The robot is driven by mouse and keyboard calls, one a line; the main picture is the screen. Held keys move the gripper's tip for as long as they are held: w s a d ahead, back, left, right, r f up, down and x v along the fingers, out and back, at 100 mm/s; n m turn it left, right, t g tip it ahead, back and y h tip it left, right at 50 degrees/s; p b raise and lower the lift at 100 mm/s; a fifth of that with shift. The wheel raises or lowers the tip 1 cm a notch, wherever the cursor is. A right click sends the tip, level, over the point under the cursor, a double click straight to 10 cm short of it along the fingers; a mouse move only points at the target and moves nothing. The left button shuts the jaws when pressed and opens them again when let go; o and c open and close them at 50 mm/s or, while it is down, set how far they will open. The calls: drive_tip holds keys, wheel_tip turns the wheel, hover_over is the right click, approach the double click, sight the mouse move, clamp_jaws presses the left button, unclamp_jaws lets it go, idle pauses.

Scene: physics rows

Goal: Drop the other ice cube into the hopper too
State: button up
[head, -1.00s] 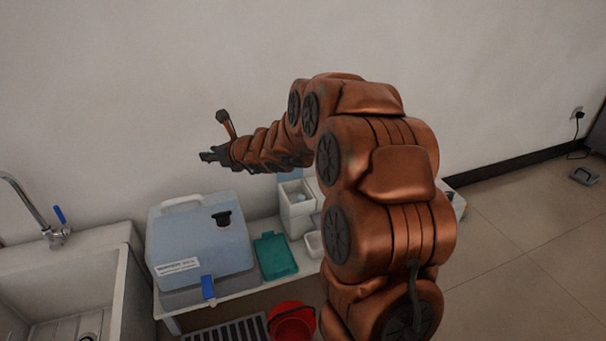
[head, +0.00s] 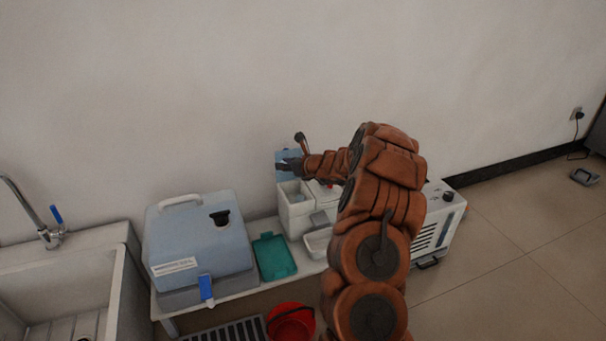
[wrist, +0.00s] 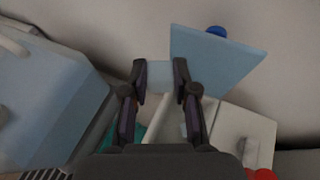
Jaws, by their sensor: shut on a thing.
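My gripper (wrist: 160,80) is shut on a pale, translucent ice cube (wrist: 159,75), held between its fingertips in the wrist view. In the head view my gripper (head: 284,166) is above an open-topped white box (head: 299,222), in front of its raised blue lid (head: 283,155). This box appears to be the hopper; something pale bluish shows in its opening. The lid (wrist: 222,60) also stands behind and right of the cube in the wrist view. The cube is not clear in the head view, and the fingers partly hide the box in the wrist view.
A large blue-grey container (head: 200,240) with a blue tap stands left on the white bench. A teal lid (head: 274,256) lies beside it, and a small white tray (head: 317,241) sits before the box. A red bucket (head: 291,322) is below. A sink (head: 60,285) is far left.

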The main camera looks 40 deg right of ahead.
sight(303, 186)
drive_tip(key=shift+m+h, duration=0.3)
drive_tip(key=shift+h, duration=0.1)
drive_tip(key=d+f+b, duration=0.2)
drive_tip(key=f, duration=0.1)
drive_tip(key=s+d+f+b, duration=0.1)
drive_tip(key=f+b, duration=0.1)
drive_tip(key=f, duration=0.2)
drive_tip(key=s+d+f+b, duration=0.1)
drive_tip(key=d+f+b, duration=0.1)
drive_tip(key=f, duration=0.1)
drive_tip(key=shift+d+f, duration=0.3)
drive_tip(key=shift+d, duration=0.05)
drive_tip(key=o, duration=0.9)
drive_tip(key=shift+s+r, duration=0.1)
drive_tip(key=v, duration=1.2)
